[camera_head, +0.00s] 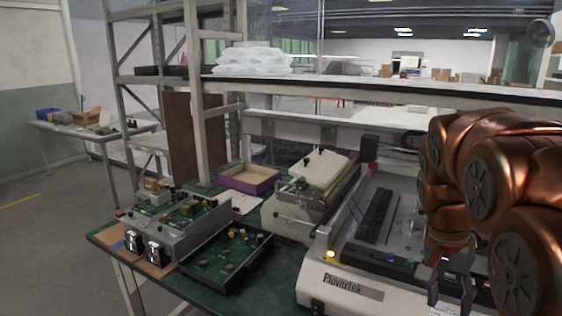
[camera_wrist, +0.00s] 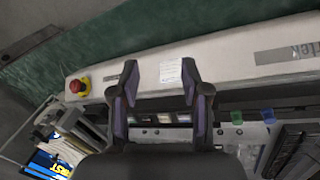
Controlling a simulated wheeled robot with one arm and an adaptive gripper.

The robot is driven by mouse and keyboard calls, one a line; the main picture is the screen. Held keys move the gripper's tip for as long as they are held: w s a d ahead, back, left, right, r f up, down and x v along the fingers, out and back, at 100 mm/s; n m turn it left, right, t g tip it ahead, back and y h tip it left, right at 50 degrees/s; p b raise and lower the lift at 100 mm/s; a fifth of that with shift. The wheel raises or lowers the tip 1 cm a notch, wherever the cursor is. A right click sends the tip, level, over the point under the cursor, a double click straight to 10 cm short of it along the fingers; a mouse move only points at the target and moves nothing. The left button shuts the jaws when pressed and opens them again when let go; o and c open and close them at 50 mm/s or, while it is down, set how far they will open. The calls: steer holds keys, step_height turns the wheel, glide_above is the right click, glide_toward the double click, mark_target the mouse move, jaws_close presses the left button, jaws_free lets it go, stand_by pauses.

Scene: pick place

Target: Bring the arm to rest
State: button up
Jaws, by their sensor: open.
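My copper-coloured arm (camera_head: 480,170) is folded at the right side of the head view, in front of the white machine. My gripper (camera_head: 450,296) hangs down over the machine's front right part. In the wrist view my gripper (camera_wrist: 160,78) has its two fingers spread apart with nothing between them. Behind the fingers are the machine's pale front edge and a small white label (camera_wrist: 171,73). I cannot tell the exact height of the fingertips above the machine.
The white machine (camera_head: 340,288) stands on a green bench (camera_head: 205,290). Left of it are a second machine (camera_head: 300,205), a purple-sided box (camera_head: 250,180), a circuit board tray (camera_head: 226,262) and a grey electronics unit (camera_head: 180,230). A red button (camera_wrist: 78,86) shows in the wrist view. Shelving stands behind.

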steer(key=s+a+f+n+g+y+b, duration=0.1)
steer(key=s+a+f+n+b, duration=0.1)
steer(key=s+a+f+n, duration=0.55)
steer(key=s+a+f+n+y+b, duration=0.15)
steer(key=s+a+f, duration=0.25)
steer(key=s+f, duration=0.7)
step_height(320, 180, up, 17)
steer(key=s+p, duration=0.1)
steer(key=p, duration=1.2)
steer(key=shift+a+n+t, duration=0.25)
steer(key=shift+n+t, duration=0.05)
steer(key=shift+t, duration=0.1)
steer(key=shift+s+f+h, duration=0.1)
steer(key=shift+h, duration=0.15)
steer(key=shift+c, duration=0.4)
steer(key=shift+a, duration=0.15)
